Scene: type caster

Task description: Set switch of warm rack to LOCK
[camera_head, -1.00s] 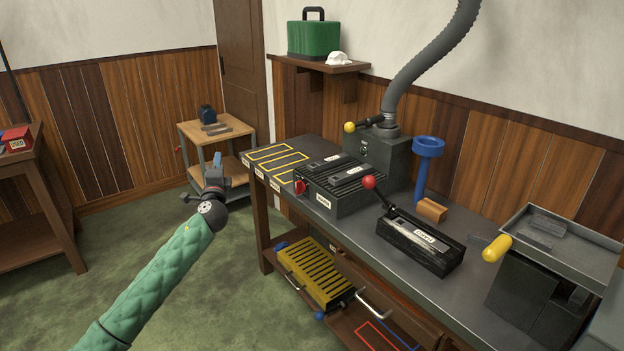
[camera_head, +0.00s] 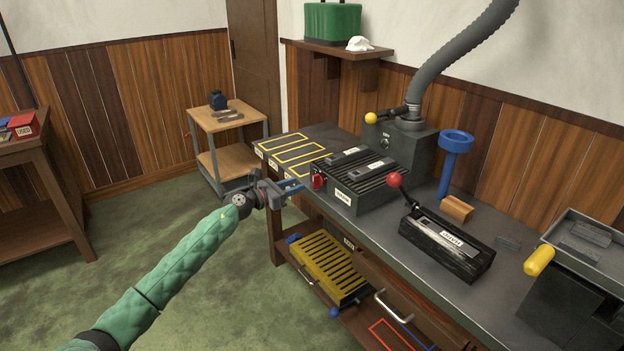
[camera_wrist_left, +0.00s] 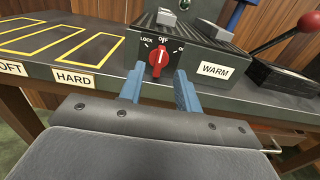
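The warm rack (camera_head: 372,184) is a dark ribbed box on the workbench with a WARM label; it also shows in the left wrist view (camera_wrist_left: 205,54). Its red switch (camera_head: 317,181) is on the front face. In the left wrist view the red knob (camera_wrist_left: 158,62) has its white mark pointing up at OFF, with LOCK to the upper left. My left gripper (camera_head: 291,187) is open and empty just in front of the switch. Its blue fingers (camera_wrist_left: 160,88) appear on either side of the knob, seemingly short of it. My right gripper is out of view.
Yellow-outlined HARD and SOFT areas (camera_wrist_left: 60,45) lie left of the rack. A black box with a red-knobbed lever (camera_head: 445,243) stands to its right. A yellow slotted rack (camera_head: 328,268) is on the lower shelf. The floor (camera_head: 190,290) in front is clear.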

